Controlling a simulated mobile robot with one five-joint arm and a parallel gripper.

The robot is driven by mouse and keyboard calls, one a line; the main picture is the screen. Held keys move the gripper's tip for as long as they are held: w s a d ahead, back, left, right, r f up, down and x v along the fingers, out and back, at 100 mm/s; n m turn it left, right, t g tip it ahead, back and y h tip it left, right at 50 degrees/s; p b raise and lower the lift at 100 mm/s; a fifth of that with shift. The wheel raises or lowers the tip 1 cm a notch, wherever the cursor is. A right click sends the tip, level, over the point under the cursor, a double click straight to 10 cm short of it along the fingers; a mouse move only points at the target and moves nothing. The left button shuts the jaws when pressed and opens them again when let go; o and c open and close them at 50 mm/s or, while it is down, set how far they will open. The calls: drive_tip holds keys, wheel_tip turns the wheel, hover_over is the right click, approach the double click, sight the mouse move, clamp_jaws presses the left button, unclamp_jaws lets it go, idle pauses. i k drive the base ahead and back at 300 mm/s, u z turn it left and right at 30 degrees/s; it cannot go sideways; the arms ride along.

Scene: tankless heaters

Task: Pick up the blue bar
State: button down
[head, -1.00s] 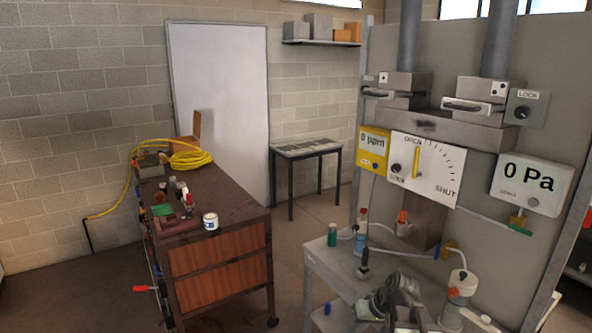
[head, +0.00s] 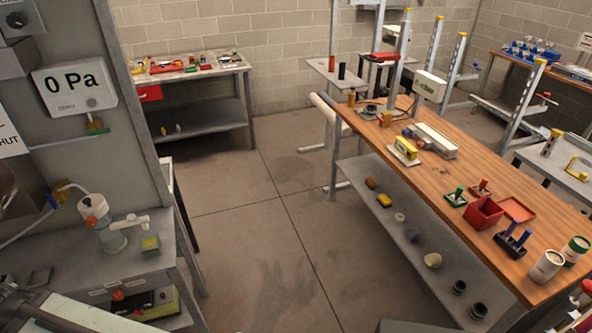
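Two short blue-purple upright pieces (head: 517,234) stand in a small black holder (head: 511,246) on the right wooden bench (head: 462,180), near its front edge. They are the clearest bar-like blue things in view, but I cannot tell whether either is the blue bar. A small blue piece (head: 52,201) also shows on the tubing at the far left. I cannot make out my gripper.
A grey stand with a white-capped bottle (head: 106,225) is at left. A far table (head: 197,72) holds small parts. Bare floor (head: 265,225) lies between the benches.

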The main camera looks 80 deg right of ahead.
sight(527, 232)
drive_tip(key=z, duration=4.05)
drive_tip(key=k, duration=0.5)
drive_tip(key=z, duration=0.45)
drive_tip(key=i, duration=1)
drive_tip(key=u, duration=0.1)
